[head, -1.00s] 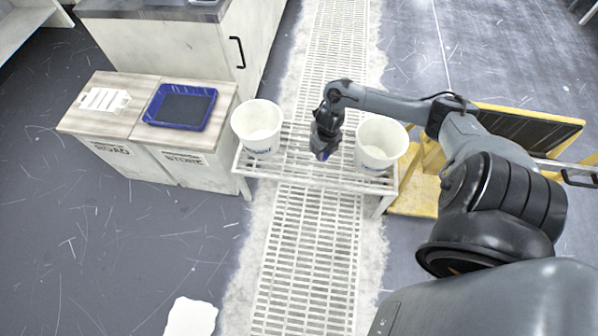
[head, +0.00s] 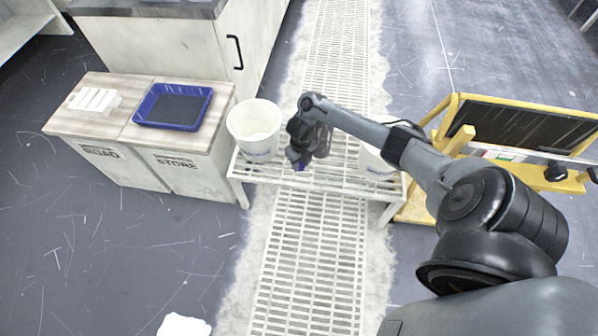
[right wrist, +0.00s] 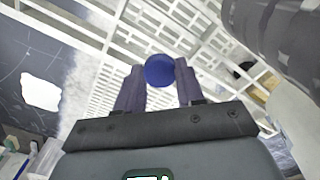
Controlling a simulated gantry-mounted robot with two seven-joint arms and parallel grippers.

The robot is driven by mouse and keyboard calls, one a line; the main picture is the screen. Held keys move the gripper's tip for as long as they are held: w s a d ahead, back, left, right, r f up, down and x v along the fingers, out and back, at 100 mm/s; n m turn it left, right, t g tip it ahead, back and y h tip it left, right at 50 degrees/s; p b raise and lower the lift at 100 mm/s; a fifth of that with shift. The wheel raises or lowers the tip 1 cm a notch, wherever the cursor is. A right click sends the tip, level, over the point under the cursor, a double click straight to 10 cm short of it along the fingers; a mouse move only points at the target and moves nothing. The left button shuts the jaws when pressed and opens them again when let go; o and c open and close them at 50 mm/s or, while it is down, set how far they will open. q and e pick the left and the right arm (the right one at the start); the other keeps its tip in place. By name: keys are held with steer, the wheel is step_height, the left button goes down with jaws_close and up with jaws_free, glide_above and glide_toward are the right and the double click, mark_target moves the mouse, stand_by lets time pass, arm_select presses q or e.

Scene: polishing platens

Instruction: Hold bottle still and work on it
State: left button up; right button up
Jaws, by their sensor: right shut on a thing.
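My right gripper (head: 299,164) hangs over the white slatted stand (head: 335,183), just right of the left white bucket (head: 253,129). In the right wrist view my right gripper (right wrist: 158,88) has its two dark fingers shut on a round blue thing (right wrist: 159,69). Only its round blue end faces the camera, so I cannot tell whether it is a bottle. In the head view just a small blue bit of it shows under the fingers. The right white bucket (head: 376,162) is partly hidden by my right arm. My left gripper is not in view.
Left of the stand, two cabinets hold a blue tray (head: 140,117) and a white slotted holder (head: 95,100). A yellow frame (head: 455,103) with a dark panel (head: 520,125) stands at the right. White floor grating (head: 310,265) runs below. A white patch (head: 184,325) lies on the floor.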

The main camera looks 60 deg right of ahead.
mark_target(299, 173)
steer(key=shift+w+f, duration=0.25)
step_height(299, 173, down, 4)
steer(key=b, duration=0.3)
steer(key=shift+a, duration=0.1)
steer(key=o, duration=1.2)
steer(key=shift+c, duration=0.2)
